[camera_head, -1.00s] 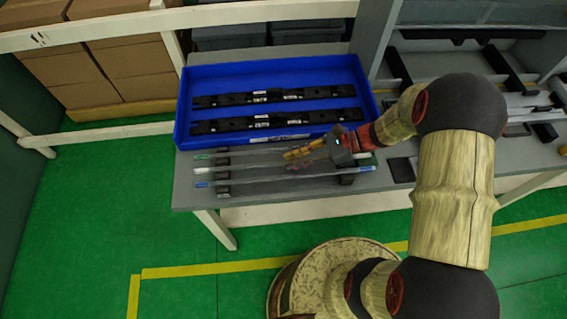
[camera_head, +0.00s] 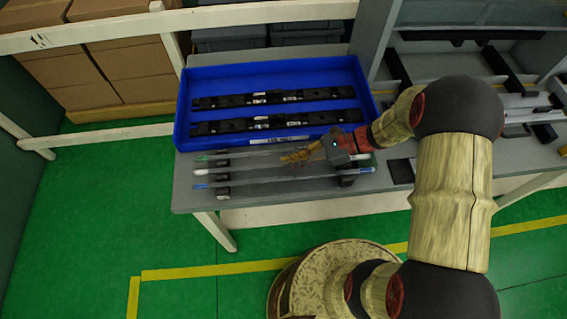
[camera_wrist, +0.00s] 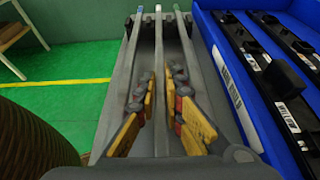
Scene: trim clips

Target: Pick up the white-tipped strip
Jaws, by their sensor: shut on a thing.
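The white-tipped strip (camera_head: 238,167) is a thin grey rod lying between a green-tipped strip (camera_head: 222,155) and a blue-tipped strip (camera_head: 240,182) on the grey bench. Its white tip (camera_head: 200,170) is at the left; in the wrist view the white-tipped strip (camera_wrist: 159,40) is the middle one and runs back between my fingers. My gripper (camera_head: 287,157) is shut on it right of its middle; in the wrist view my gripper (camera_wrist: 159,82) has a yellow finger on each side. The exact contact is hard to see. I cannot tell whether the strip is clear of its supports.
A blue tray (camera_head: 182,105) with two black bars stands just behind the strips; its wall is close on the right in the wrist view. Small black supports (camera_head: 223,191) sit under the strips. Green floor is clear in front and left. Shelving holds more parts at the right.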

